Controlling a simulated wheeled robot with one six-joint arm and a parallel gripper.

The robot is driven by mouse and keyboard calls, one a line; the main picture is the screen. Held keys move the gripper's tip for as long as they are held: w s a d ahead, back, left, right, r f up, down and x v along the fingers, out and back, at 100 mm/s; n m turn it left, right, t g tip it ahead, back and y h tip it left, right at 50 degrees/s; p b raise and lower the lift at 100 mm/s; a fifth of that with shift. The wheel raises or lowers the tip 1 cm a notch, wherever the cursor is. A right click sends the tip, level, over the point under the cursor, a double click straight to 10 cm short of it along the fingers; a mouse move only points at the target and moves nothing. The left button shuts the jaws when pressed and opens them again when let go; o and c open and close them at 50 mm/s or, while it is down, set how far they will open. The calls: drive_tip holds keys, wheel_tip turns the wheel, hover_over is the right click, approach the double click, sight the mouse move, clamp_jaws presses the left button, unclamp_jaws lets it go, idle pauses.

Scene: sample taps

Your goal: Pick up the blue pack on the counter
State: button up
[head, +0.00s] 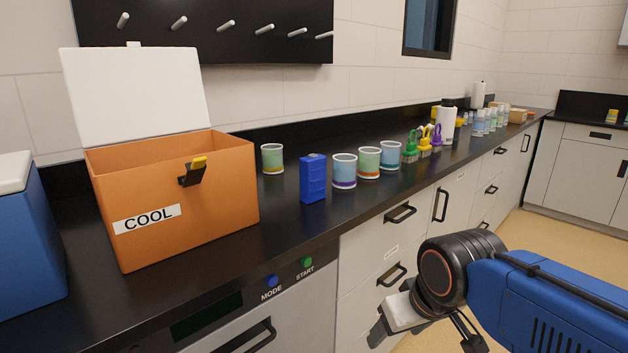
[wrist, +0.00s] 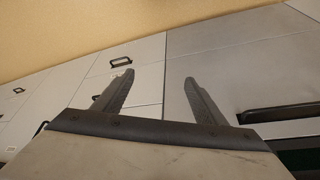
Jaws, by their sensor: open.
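The blue pack (head: 313,179) stands upright on the black counter (head: 290,222), to the right of the orange box and left of a row of cups. My gripper (head: 378,328) is low in front of the cabinet drawers, below the counter edge and to the right of the pack in the head view. In the wrist view my gripper (wrist: 158,85) shows two fingers spread apart with nothing between them. The pack is not in the wrist view.
An open orange box (head: 190,208) labelled COOL, its white lid raised, stands left of the pack. Drawer handles (head: 400,213) stick out below the counter. Counter in front of the pack is clear.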

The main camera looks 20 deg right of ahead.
idle(0.4)
drive_tip(key=shift+c, duration=1.1)
drive_tip(key=shift+w+r, duration=0.15)
drive_tip(key=shift+r, duration=0.05)
drive_tip(key=shift+c, duration=0.8)
wheel_tip(320, 180, up, 36)
drive_tip(key=m+g, duration=0.5)
drive_tip(key=m, duration=0.8)
hover_over(314, 157)
wheel_tip(314, 157, down, 12)
drive_tip(key=shift+w, duration=0.1)
drive_tip(key=shift+a+f, duration=0.1)
drive_tip(key=shift+f, duration=2.55)
